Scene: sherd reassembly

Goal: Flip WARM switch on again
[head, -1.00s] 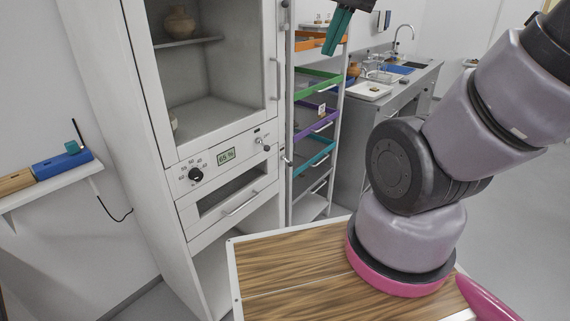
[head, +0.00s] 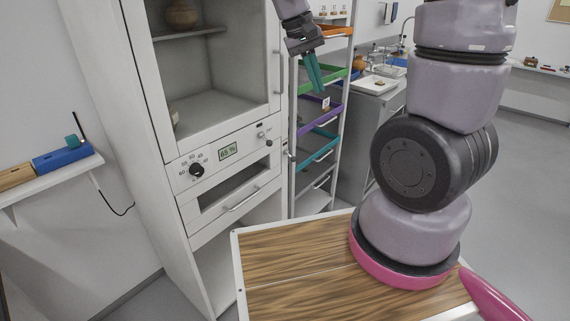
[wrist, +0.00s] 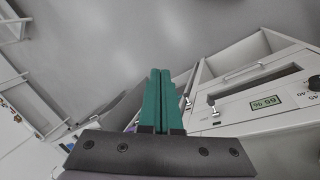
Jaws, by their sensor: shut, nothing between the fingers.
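The control panel (head: 228,152) of the white cabinet carries a small toggle switch (head: 264,137) at its right end, beside a small dark label. I take it for the WARM switch, but its lettering is too small to read and its position is unclear. It also shows in the wrist view (wrist: 214,109), to the right of the fingers. My gripper (head: 319,91) has teal fingers pressed together, empty and pointing down, in front of the drawer rack and right of the panel. In the wrist view the shut fingers (wrist: 160,72) are apart from the switch.
A humidity display (head: 228,151) reads 65 %, beside a black dial (head: 197,170). A drawer handle (head: 242,200) sticks out below. The rack of coloured trays (head: 318,107) stands right of the cabinet. A wooden-topped surface (head: 290,250) lies in front, mostly bare.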

